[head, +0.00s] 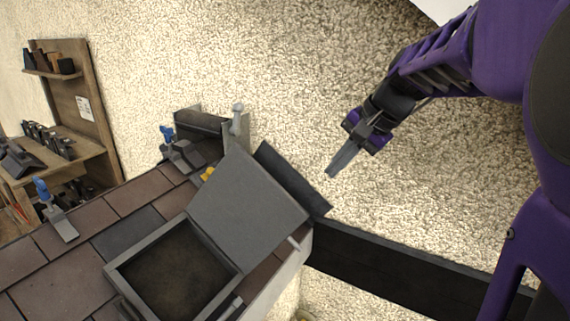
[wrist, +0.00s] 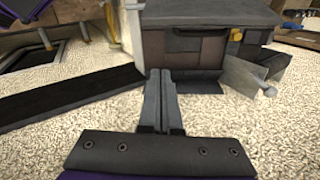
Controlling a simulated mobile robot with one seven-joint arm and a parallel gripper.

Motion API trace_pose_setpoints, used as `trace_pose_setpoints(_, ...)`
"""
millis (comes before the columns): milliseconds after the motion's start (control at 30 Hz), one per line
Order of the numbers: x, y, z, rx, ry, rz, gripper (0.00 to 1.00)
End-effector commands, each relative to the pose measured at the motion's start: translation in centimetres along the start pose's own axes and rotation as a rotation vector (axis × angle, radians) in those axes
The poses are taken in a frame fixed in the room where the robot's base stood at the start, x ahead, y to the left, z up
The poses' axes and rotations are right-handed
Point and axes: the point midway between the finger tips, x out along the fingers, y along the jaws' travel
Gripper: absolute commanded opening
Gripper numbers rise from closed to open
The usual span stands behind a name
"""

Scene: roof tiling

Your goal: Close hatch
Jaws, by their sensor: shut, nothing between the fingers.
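The hatch is a grey lid (head: 247,203) standing open at the right end of the tiled roof in the head view. Its square frame (head: 131,261) lies below and left of the lid, around a dark brown opening (head: 178,270). My gripper (head: 334,172) is to the right of the lid, in the air and apart from it, with its fingers together and empty. In the wrist view my gripper (wrist: 161,75) points toward the tiled end of the roof structure (wrist: 190,45). I cannot tell the lid apart clearly in the wrist view.
A dark beam (head: 400,268) runs right from the roof; it also shows in the wrist view (wrist: 70,97). Blue-handled clamps (head: 58,220) stand on the roof tiles (head: 60,275). A wooden shelf (head: 83,100) with tools stands at the left. The pebbled ground (head: 290,70) behind is clear.

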Motion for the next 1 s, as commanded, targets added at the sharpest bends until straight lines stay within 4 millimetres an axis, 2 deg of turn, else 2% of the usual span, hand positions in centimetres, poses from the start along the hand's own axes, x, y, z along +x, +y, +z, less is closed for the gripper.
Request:
trace_pose_setpoints(100, -0.7, -1.6, 0.1, -0.072, -0.014, -0.035, 0.00)
trace_pose_setpoints(300, -0.6, -2.7, 0.4, -0.125, -0.026, -0.058, 0.00)
trace_pose_setpoints(467, 1.6, -2.8, 0.6, -0.127, -0.031, -0.057, 0.00)
trace_pose_setpoints(833, 9.4, -3.2, 0.8, -0.125, -0.029, -0.056, 0.00)
trace_pose_setpoints(1000, 8.0, -3.0, 3.1, -0.126, -0.025, -0.059, 0.00)
